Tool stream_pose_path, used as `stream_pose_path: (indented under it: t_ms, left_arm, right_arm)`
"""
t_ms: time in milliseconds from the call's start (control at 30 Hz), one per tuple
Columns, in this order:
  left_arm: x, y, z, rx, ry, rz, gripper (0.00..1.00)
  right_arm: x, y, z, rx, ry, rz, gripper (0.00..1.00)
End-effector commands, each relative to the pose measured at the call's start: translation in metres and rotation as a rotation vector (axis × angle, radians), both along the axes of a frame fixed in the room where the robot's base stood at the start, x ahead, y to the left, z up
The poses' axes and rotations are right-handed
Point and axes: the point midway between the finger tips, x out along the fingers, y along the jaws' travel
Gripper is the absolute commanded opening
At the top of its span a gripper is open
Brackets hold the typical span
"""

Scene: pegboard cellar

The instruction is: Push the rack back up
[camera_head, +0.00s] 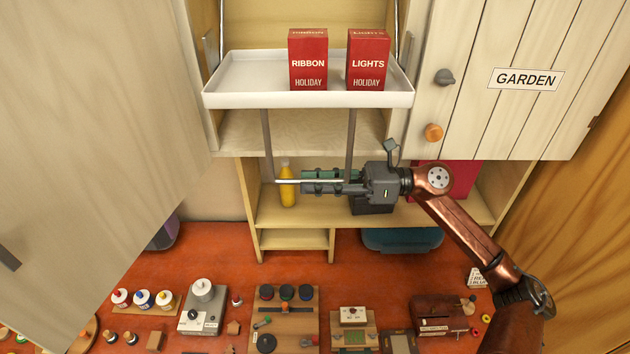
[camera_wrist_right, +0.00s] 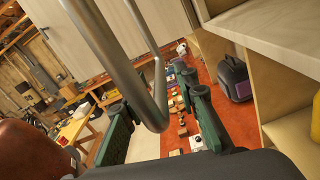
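The white rack (camera_head: 240,99) is a shallow tray hanging level in front of the open cabinet. It carries two red holiday boxes, one marked RIBBON (camera_head: 308,62) and one marked LIGHTS (camera_head: 368,64). A grey U-shaped handle (camera_head: 267,135) hangs from its underside; it shows large in the right wrist view (camera_wrist_right: 152,112). My right gripper (camera_head: 318,182) is at the handle's lower bar. In the wrist view its green fingers (camera_wrist_right: 160,118) stand apart on either side of the bar, with gaps visible. My left gripper is not in view.
The GARDEN door (camera_head: 525,120) is shut on the right. A large pale door panel (camera_head: 90,110) fills the left. A yellow bottle (camera_head: 287,192) stands on the shelf behind my gripper.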

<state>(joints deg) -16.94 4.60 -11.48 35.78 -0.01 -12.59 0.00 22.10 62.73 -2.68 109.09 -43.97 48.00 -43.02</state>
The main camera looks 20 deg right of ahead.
Motion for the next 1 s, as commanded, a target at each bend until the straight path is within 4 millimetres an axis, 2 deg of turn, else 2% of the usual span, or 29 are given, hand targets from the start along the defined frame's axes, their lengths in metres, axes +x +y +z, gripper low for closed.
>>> stream_pose_path:
  t_ms: [133, 267, 700, 833, 1000]
  left_arm:
    - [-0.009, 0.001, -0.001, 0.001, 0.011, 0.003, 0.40]
    - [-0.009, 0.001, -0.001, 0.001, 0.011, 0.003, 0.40]
    - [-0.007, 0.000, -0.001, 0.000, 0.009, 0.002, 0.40]
    - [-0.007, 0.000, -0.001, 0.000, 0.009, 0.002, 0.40]
    - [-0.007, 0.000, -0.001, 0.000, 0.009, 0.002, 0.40]
  right_arm:
    - [0.000, -0.001, 0.000, 0.000, 0.000, 0.000, 0.27]
    - [-0.003, -0.009, -0.001, -0.001, 0.001, -0.002, 0.27]
    - [-0.033, -0.089, -0.001, 0.000, 0.002, -0.003, 0.27]
    - [-0.039, -0.104, -0.001, 0.000, 0.002, -0.002, 0.27]
    - [-0.043, -0.112, -0.001, 0.000, 0.001, 0.000, 0.27]
